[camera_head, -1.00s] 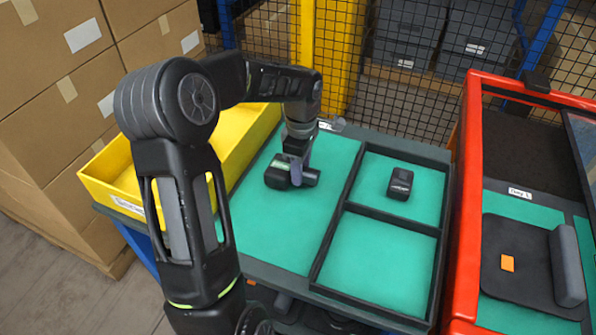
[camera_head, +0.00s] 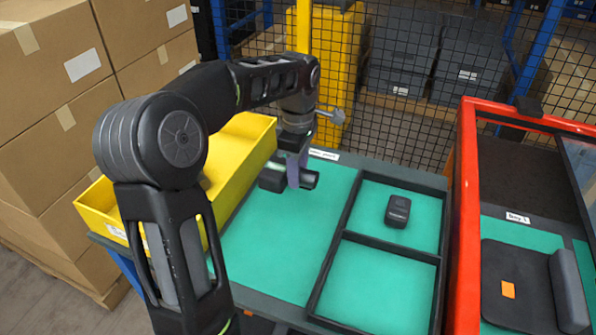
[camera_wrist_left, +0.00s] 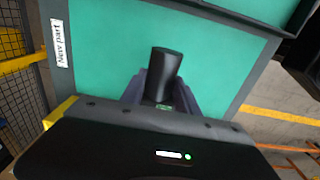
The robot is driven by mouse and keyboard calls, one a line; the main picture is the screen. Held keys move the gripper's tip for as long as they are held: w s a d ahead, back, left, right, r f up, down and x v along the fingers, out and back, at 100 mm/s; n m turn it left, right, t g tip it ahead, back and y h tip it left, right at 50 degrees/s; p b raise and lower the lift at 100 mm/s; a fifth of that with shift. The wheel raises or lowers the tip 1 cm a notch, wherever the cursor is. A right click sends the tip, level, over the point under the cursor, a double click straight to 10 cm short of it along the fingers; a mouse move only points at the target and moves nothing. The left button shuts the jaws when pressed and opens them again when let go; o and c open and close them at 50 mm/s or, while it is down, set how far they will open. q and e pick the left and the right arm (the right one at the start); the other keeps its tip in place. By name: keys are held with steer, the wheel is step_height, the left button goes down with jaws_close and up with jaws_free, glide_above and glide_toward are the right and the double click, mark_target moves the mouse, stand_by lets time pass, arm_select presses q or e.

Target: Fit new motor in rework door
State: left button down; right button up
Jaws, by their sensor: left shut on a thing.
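My left gripper (camera_head: 297,170) is shut on a dark, rounded part, likely the new motor (camera_head: 273,179). It holds the part above the back left of the green mat. The left wrist view shows the dark part (camera_wrist_left: 165,68) upright between the purple-grey fingers (camera_wrist_left: 160,95). A small black part (camera_head: 397,211) lies in the upper compartment of the divided tray. At the right, inside a red frame (camera_head: 468,215), lies a dark door-like panel (camera_head: 508,268) with an orange tag (camera_head: 508,290) and a grey bar (camera_head: 569,290). My right gripper is not in view.
A yellow bin (camera_head: 237,165) stands left of the mat (camera_head: 280,245). The lower tray compartment (camera_head: 380,285) is empty. A "New part" label (camera_wrist_left: 58,43) marks the mat's edge. Mesh fencing (camera_head: 400,125) stands behind, and cardboard boxes (camera_head: 50,130) are stacked at the left.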

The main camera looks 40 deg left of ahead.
arm_select(q)
steer(key=shift+r, duration=0.15)
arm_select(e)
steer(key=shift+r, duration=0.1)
arm_select(q)
step_height(320, 180, up, 8)
steer(key=p, duration=0.6)
steer(key=shift+p, duration=0.35)
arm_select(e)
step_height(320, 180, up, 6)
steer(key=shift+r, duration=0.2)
arm_select(q)
steer(key=w+d+f+m, duration=0.2)
steer(key=w+d+m, duration=0.1)
steer(key=d+m, duration=0.7)
steer(key=w+d+f+m, duration=0.2)
steer(key=w+d+m, duration=0.1)
steer(key=d+m, duration=0.7)
steer(key=shift+f+m, duration=0.25)
steer(key=shift+m, duration=0.55)
steer(key=shift+w+d, duration=0.1)
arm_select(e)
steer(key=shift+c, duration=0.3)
